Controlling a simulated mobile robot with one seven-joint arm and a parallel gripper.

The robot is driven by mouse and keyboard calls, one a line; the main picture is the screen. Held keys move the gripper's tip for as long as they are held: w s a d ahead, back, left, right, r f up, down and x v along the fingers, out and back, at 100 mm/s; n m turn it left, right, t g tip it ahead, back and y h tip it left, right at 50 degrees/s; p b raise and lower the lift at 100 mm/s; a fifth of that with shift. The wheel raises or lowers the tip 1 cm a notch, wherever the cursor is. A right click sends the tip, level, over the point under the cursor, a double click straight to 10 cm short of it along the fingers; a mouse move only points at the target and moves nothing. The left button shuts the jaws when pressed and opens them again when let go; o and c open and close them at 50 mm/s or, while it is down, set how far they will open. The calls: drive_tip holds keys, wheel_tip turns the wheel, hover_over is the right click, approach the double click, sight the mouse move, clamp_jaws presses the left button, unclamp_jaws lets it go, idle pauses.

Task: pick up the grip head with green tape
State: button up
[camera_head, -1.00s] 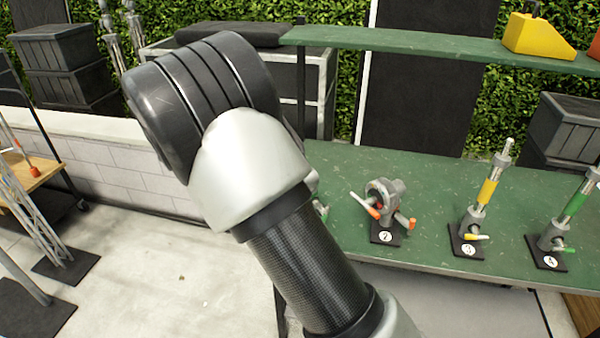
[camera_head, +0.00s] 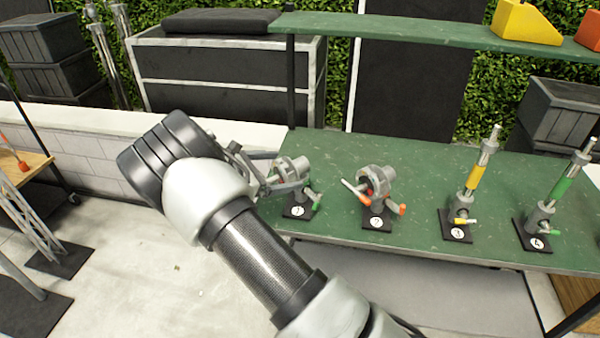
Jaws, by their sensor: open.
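A grey metal grip head with green on its handles (camera_head: 293,170) sits on the black pad marked 1, at the left end of the green table (camera_head: 420,205). My gripper (camera_head: 273,172) is open and reaches in from the left, its fingers close to the left side of this head. I cannot tell whether they touch it or are around it. A second grip head with orange handle ends (camera_head: 377,183) sits on pad 2. My arm crosses the lower left of the view.
A yellow-banded upright piece (camera_head: 473,185) stands on pad 3 and a green-banded one (camera_head: 562,190) on pad 4. A green upper shelf (camera_head: 400,30) runs behind, holding a yellow wedge (camera_head: 525,24). Open floor lies at left.

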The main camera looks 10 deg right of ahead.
sight(289, 168)
drive_tip(key=shift+p+x, duration=0.55)
drive_tip(key=shift+x, duration=2.55)
drive_tip(key=shift+w+a, duration=0.1)
drive_tip(key=shift+w, duration=0.1)
drive_tip(key=shift+c, duration=0.4)
drive_tip(key=c, duration=1.4)
drive_tip(key=shift+r, duration=0.15)
drive_tip(key=shift+c, duration=0.8)
